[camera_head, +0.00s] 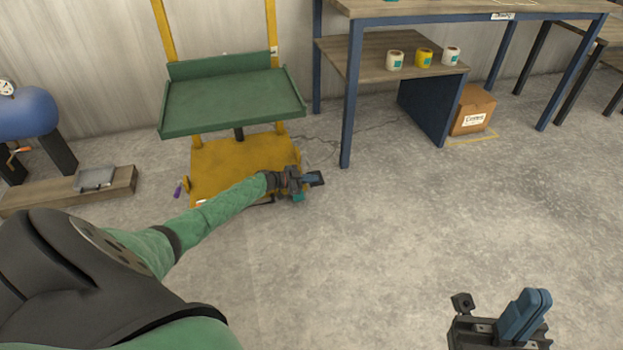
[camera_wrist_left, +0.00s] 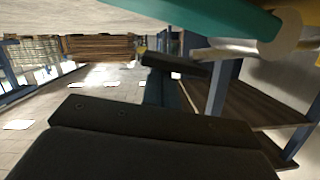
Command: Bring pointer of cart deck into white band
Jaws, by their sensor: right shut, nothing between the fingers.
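The cart has a green deck (camera_head: 235,100) between yellow uprights (camera_head: 270,25), above a yellow base (camera_head: 225,168). A small pale mark (camera_head: 273,50) shows on the right upright; I cannot tell whether it is the white band, and I cannot make out the pointer. My left gripper (camera_head: 314,179) is low at the base's front right corner, just above a small teal part (camera_head: 298,197). A teal bar (camera_wrist_left: 200,15) with a pale round end crosses the top of the left wrist view. Whether the left jaws are open is unclear. My right gripper (camera_head: 520,318) is shut and empty, far from the cart.
A blue-legged bench (camera_head: 347,100) stands right of the cart, with tape rolls (camera_head: 424,57) on its lower shelf and a cardboard box (camera_head: 473,110) beneath. A wooden plank (camera_head: 120,188) with a grey metal piece lies left. The floor (camera_head: 400,220) in front is clear.

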